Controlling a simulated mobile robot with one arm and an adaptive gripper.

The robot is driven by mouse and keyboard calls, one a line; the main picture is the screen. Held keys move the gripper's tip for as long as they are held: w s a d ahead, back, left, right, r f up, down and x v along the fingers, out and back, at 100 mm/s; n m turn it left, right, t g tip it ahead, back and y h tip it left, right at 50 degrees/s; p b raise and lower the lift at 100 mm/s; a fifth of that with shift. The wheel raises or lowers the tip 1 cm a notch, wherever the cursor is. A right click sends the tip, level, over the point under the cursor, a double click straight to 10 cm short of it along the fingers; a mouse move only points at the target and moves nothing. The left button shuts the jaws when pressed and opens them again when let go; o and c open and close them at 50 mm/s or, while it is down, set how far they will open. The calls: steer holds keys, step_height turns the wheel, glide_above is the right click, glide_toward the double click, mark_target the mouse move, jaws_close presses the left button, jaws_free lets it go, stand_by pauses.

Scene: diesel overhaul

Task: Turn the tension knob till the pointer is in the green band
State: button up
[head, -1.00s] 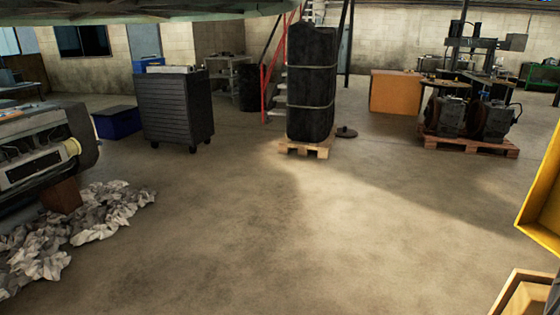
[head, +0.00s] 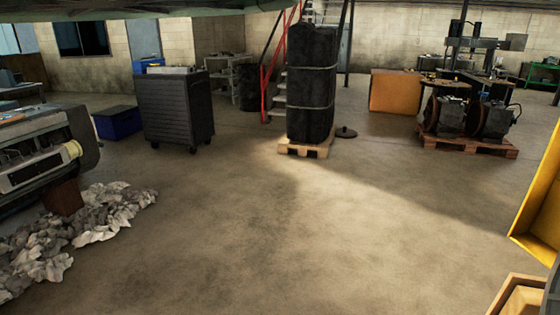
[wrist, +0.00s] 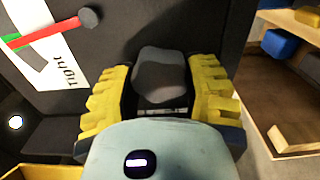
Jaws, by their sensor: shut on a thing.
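In the wrist view, my gripper (wrist: 162,100) has its yellow ribbed fingers shut on a dark grey, rounded tension knob (wrist: 160,72). One finger is on each side of it. At upper left is a white dial plate (wrist: 75,72) lettered "tight". A red pointer (wrist: 45,33) runs left from a dark round hub (wrist: 89,17). A small piece of the green band (wrist: 12,37) shows beside the pointer's outer end, near the picture edge. The rest of the band is cut off, so I cannot tell exactly how the tip sits in it. Knob and gripper are not in the head view.
In the wrist view, a wooden shelf (wrist: 305,18) with a blue bin (wrist: 279,44) stands at right. In the head view, the floor ahead is clear. A yellow panel (head: 540,205) is close at right, crumpled rags (head: 45,240) lie left, and a wrapped stack (head: 312,85) stands beyond.

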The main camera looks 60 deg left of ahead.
steer(key=shift+n, duration=0.5)
steer(key=o, duration=1.2)
steer(key=shift+a, duration=0.1)
steer(key=v, duration=1.2)
